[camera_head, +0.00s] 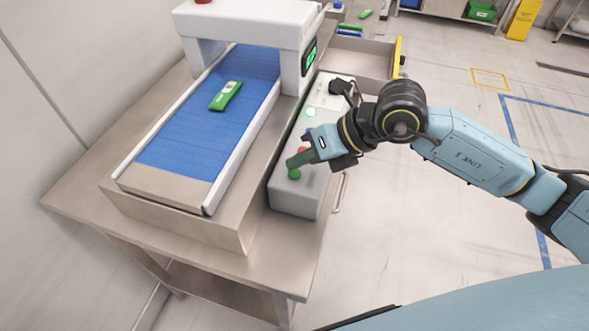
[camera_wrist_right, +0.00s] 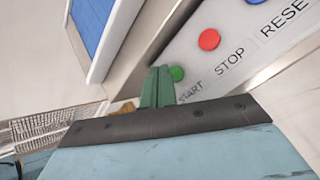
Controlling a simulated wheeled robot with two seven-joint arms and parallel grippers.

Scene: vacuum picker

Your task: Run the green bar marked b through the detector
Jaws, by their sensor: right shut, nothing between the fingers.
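A green bar (camera_head: 226,95) with a light label lies flat on the blue conveyor belt (camera_head: 190,152), in front of the white detector arch (camera_head: 250,22); its mark is too small to read. A grey control box (camera_head: 318,185) stands along the belt's right side. My right gripper (camera_head: 297,160) is shut and empty, its green fingers pointing down at the green START button (camera_head: 294,174). In the right wrist view the fingertips (camera_wrist_right: 159,72) are right beside the START button (camera_wrist_right: 177,73); I cannot tell whether they touch. My left gripper is not in view.
The red STOP button (camera_wrist_right: 209,39) and blue RESET button (camera_wrist_right: 257,2) sit farther along the box. A green display (camera_head: 309,56) is on the arch. Beyond it are a metal tray (camera_head: 357,62) with a yellow edge and other bars (camera_head: 350,29).

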